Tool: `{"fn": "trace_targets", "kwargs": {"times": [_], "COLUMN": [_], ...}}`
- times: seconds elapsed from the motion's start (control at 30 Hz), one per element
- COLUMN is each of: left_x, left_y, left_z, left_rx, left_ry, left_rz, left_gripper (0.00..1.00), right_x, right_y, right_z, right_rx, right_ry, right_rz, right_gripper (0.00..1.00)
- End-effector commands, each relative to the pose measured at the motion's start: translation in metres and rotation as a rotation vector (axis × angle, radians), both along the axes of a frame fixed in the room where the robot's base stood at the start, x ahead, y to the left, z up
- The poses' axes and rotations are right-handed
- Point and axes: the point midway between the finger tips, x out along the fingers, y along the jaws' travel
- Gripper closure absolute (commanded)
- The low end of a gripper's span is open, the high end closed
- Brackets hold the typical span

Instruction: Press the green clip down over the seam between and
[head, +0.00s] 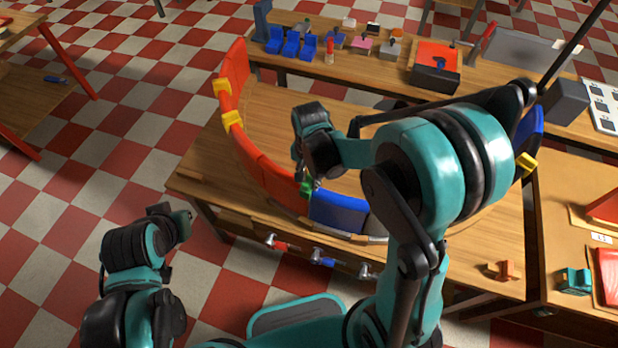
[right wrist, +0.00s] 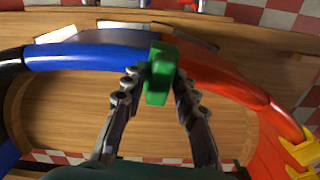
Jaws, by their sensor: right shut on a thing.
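The green clip (right wrist: 160,74) sits at the joint where a blue curved segment (right wrist: 95,57) meets a red curved segment (right wrist: 222,80) in the right wrist view. My right gripper (right wrist: 160,85) is shut on the clip, with one finger on each side. In the head view the clip (head: 307,187) shows small and partly covered beside the right gripper (head: 306,172), between the red segment (head: 275,180) and the blue segment (head: 338,213). I cannot tell whether the clip is fully seated. My left gripper (head: 180,218) is off the table at lower left; its fingers are unclear.
Yellow clips (head: 232,121) sit on the red arc, and another yellow clip (head: 526,163) is at the right. Small blue parts (head: 290,44) and a dark box (head: 436,78) stand on the rear table. My right arm hides much of the ring's right side.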

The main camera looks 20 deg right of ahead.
Motion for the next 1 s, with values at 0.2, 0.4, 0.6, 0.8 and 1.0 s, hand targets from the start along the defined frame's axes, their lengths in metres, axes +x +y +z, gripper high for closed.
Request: {"fn": "trace_targets", "kwargs": {"times": [0.2, 0.4, 0.6, 0.8, 1.0], "left_x": [0.0001, 0.0000, 0.0000, 0.0000, 0.0000], "left_y": [0.0000, 0.0000, 0.0000, 0.0000, 0.0000], "left_z": [-0.0004, -0.0007, -0.0029, -0.0029, -0.0028], "left_rx": [0.000, 0.000, 0.000, 0.000, 0.000], "left_ry": [0.000, 0.000, 0.000, 0.000, 0.000], "left_rz": [0.000, 0.000, 0.000, 0.000, 0.000], "left_gripper": [1.00, 1.00, 1.00, 1.00, 1.00], "right_x": [0.0000, -0.0001, -0.0001, -0.0002, -0.0001], "right_y": [0.0000, 0.0001, 0.0001, 0.0001, 0.0001], "right_z": [-0.0007, -0.0009, -0.0031, -0.0029, -0.0029], "right_rx": [0.000, 0.000, 0.000, 0.000, 0.000], "right_ry": [0.000, 0.000, 0.000, 0.000, 0.000], "right_rz": [0.000, 0.000, 0.000, 0.000, 0.000], "right_gripper": [0.98, 0.98, 0.98, 0.47, 0.47]}}
